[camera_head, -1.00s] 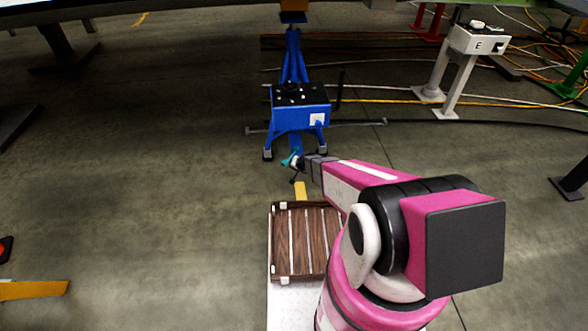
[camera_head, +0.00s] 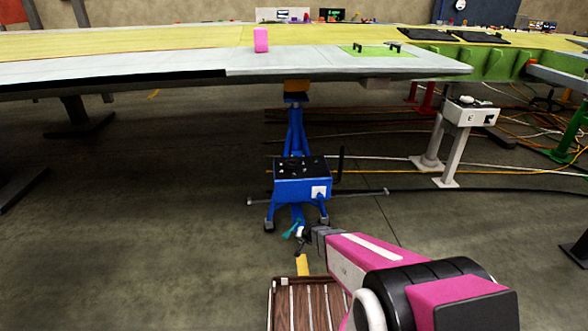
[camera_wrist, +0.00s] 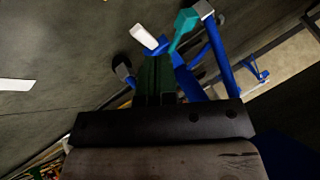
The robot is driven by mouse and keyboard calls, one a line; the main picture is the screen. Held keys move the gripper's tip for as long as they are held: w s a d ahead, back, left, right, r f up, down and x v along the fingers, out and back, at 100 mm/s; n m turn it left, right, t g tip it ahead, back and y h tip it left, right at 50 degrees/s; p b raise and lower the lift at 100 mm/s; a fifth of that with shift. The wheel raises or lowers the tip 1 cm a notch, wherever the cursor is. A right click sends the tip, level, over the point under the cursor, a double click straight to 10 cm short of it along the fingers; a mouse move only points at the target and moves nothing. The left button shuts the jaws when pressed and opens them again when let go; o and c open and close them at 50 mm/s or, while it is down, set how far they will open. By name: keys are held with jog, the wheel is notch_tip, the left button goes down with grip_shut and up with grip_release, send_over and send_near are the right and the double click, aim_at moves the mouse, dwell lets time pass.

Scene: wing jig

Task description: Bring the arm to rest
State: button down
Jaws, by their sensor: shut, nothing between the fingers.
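My gripper (camera_head: 300,240) is at the end of my pink and black arm, reaching forward low in the head view. Its fingers are together and hold nothing. In the wrist view the fingertips (camera_wrist: 161,97) show small and dark beyond the wrist body. A teal piece (camera_wrist: 187,20) and a white piece (camera_wrist: 143,37) show close ahead; I cannot tell what they belong to. The blue jack stand (camera_head: 302,190) stands upright beyond the gripper in the head view. I cannot tell the gap between them.
A wing panel (camera_head: 330,66) spans the view above the stand, with a pink block (camera_head: 261,40) on it. A brown slatted top (camera_head: 310,305) lies at the bottom. A white post box (camera_head: 470,112) and floor cables are at the right. The left floor is mostly clear.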

jog(key=s+d+r+n+g+h, duration=0.1)
jog(key=s+d+r, duration=0.3)
jog(key=r, duration=0.6)
jog(key=s+d+r+n+g+h, duration=0.1)
jog(key=s+d+r+g, duration=0.2)
jog(key=s+r, duration=0.5)
jog(key=s+d+r+n+g+h, duration=0.1)
jog(key=s+d+r, duration=0.4)
jog(key=r, duration=0.7)
jog(key=shift+s+r+g+h, duration=0.15)
jog(key=shift+s+g+h, duration=0.15)
jog(key=shift+s+g, duration=0.55)
jog(key=shift+s+d, duration=0.1)
jog(key=shift+s, duration=0.05)
